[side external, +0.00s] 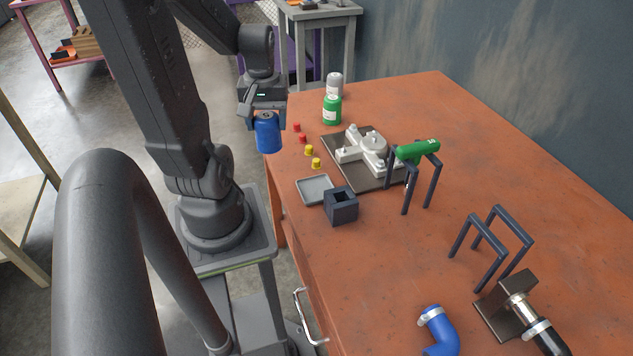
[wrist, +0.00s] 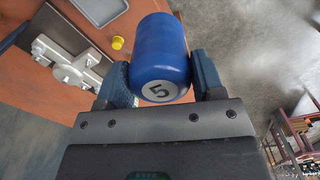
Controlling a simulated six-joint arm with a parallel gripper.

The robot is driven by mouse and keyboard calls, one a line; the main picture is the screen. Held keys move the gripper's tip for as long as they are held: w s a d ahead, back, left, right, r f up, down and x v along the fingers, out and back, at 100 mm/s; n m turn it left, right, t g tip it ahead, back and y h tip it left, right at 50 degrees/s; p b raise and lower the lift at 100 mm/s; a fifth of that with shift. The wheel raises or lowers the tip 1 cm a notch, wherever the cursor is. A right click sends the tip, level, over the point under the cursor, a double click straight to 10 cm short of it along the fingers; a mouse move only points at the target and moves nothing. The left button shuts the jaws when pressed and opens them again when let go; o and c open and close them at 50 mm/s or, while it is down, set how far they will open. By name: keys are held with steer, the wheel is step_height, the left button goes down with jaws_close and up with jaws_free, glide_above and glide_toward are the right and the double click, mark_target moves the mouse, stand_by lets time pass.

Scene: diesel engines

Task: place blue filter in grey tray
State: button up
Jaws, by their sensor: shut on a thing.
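The blue filter (side external: 268,134) is a blue cylinder held upright in my gripper (side external: 262,115), near the table's left edge in the side view. In the wrist view the blue filter (wrist: 160,55) sits between both fingers of my gripper (wrist: 163,82), with a white label marked 5 facing the camera. The gripper is shut on it. The grey tray (side external: 301,184) is a small shallow tray on the table near its left edge, lower right of the gripper in the side view. It looks empty. Part of a tray also shows at the top of the wrist view (wrist: 98,10).
A dark square holder (side external: 342,207) stands right beside the tray. Red and yellow caps (side external: 309,151) lie between filter and tray. A white part on a dark plate (side external: 365,152), a green bottle (side external: 332,110) and a rack with a green cylinder (side external: 418,150) stand further right.

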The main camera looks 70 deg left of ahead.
steer(key=shift+w+d+f, duration=1.05)
steer(key=shift+w+f, duration=0.45)
steer(key=shift+f, duration=0.3)
steer(key=shift+w+d+f, duration=1.1)
steer(key=shift+w+f, duration=0.45)
steer(key=shift+f, duration=0.2)
steer(key=shift+w+d+f, duration=1.05)
steer(key=shift+w+f, duration=0.45)
steer(key=shift+f, duration=0.3)
steer(key=shift+f, duration=0.1)
steer(key=o, duration=1.4)
step_height(320, 180, up, 11)
steer(key=s+d+r+m+t, duration=0.3)
steer(key=d+r+m+t, duration=0.2)
steer(key=d+r+m, duration=0.6)
steer(key=d+m, duration=0.3)
steer(key=d, duration=0.1)
steer(key=shift+d+r+t, duration=0.15)
steer(key=shift+d+t, duration=0.05)
steer(key=shift+t, duration=0.1)
